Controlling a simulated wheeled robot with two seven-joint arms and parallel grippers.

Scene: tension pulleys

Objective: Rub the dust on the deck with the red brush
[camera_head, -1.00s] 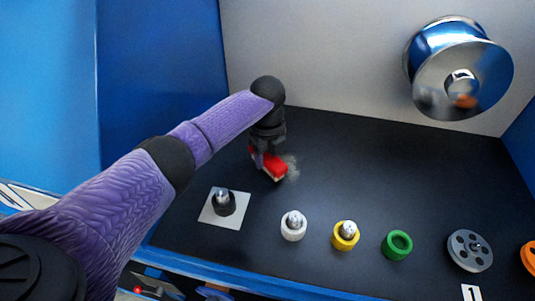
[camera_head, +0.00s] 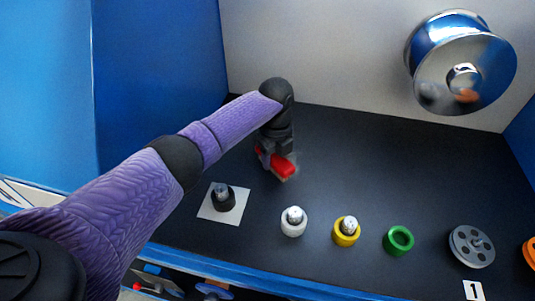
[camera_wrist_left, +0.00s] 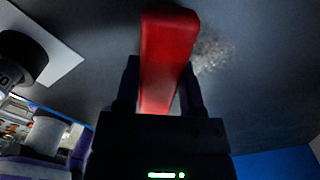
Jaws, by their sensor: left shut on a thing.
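My left gripper (camera_head: 272,158) is shut on the red brush (camera_head: 283,166), low over the black deck (camera_head: 350,160). The brush also shows in the left wrist view (camera_wrist_left: 167,55), red and upright between the two dark fingers. The dust (camera_wrist_left: 212,50) is a grey speckled patch on the deck, just right of the brush in the left wrist view, partly hidden behind it. In the head view the brush and gripper cover most of the dust. I cannot tell whether the bristles touch the deck. My right gripper is not in view.
A black part stands on a white square (camera_head: 232,216) left of the brush. White (camera_head: 293,224), yellow (camera_head: 346,234) and green (camera_head: 398,241) rings and a grey pulley (camera_head: 471,247) line the front. A shiny drum (camera_head: 455,60) is on the back wall. The deck's middle is clear.

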